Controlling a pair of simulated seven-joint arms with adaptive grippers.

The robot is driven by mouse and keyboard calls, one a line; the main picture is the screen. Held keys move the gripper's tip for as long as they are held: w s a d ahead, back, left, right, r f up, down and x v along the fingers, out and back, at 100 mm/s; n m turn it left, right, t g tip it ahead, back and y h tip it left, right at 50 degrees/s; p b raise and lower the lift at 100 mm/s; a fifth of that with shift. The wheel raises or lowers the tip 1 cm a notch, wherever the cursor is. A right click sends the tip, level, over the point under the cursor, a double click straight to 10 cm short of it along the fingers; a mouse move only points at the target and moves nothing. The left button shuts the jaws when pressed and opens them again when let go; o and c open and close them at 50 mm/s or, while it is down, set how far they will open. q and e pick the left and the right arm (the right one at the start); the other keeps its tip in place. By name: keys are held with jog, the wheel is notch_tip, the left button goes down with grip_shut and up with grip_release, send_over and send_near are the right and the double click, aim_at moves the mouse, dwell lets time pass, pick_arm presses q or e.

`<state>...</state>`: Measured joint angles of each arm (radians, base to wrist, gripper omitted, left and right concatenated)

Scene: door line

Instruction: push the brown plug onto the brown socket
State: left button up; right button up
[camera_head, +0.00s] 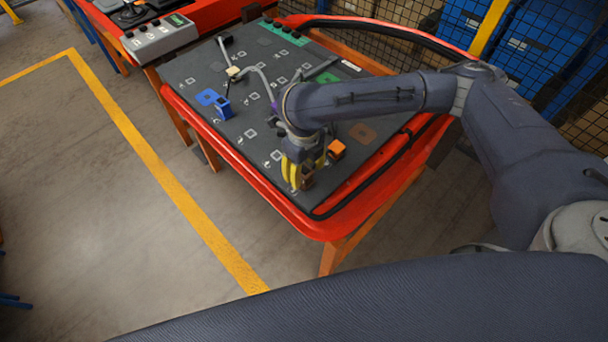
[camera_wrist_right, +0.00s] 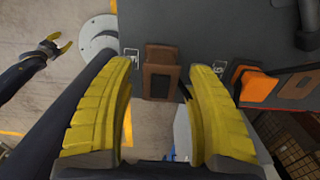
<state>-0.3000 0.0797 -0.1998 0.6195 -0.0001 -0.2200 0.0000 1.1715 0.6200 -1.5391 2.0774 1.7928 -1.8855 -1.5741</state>
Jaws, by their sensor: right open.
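A brown block, apparently the plug (camera_wrist_right: 160,68), is in the right wrist view near the board's edge; it also shows in the head view (camera_head: 308,180). It has a dark face. My right gripper (camera_wrist_right: 162,92) is open, with its yellow fingers on either side of the block and gaps between. In the head view my right gripper (camera_head: 300,172) is low over the near end of the board. A flat brownish patch (camera_head: 362,133) lies on the board beyond the orange block; I cannot tell whether it is the brown socket. My left gripper (camera_wrist_right: 60,42) is apart, its fingers spread.
The orange block (camera_head: 336,149) stands close to my right gripper. A blue block (camera_head: 222,108) and blue patch (camera_head: 207,97) are farther left on the dark board (camera_head: 190,72). A raised red rim (camera_head: 372,175) with a black strip borders the board's right side.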

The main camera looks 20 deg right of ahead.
jog(key=shift+f, duration=1.4)
grip_shut()
jog(key=shift+r, duration=0.5)
dwell(0.5)
jog(key=c, duration=0.8)
grip_release()
grip_shut()
